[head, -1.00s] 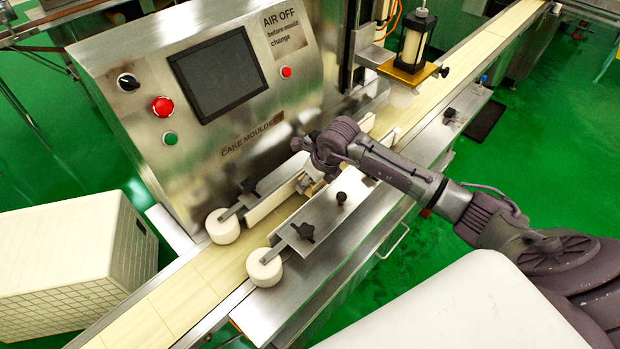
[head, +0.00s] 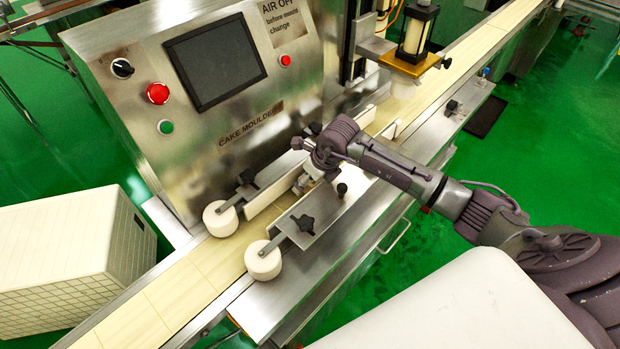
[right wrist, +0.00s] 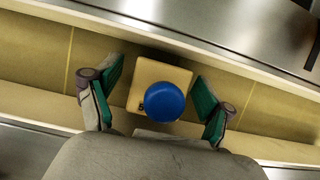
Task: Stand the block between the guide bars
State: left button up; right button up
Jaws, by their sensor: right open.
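The block (right wrist: 150,78) is pale yellow with a round blue piece on top, seen from above in the right wrist view. It is over the belt in the lane between the guide bars, the far bar (right wrist: 200,48) and the near bar (right wrist: 40,105). My right gripper (right wrist: 160,92) is open, with a green-padded finger on each side of the block and gaps visible. In the head view my right gripper (head: 306,184) is low between the far guide bar (head: 268,192) and near guide bar (head: 325,210); the block is not clearly seen there. My left gripper is out of view.
White rollers (head: 220,218) stand at the near ends of the guide bars. The control panel (head: 215,65) rises behind the belt (head: 170,298). A press head (head: 410,45) stands farther along the belt. A white crate (head: 60,260) is at the left.

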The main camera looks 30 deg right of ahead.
jog(key=v, duration=1.2)
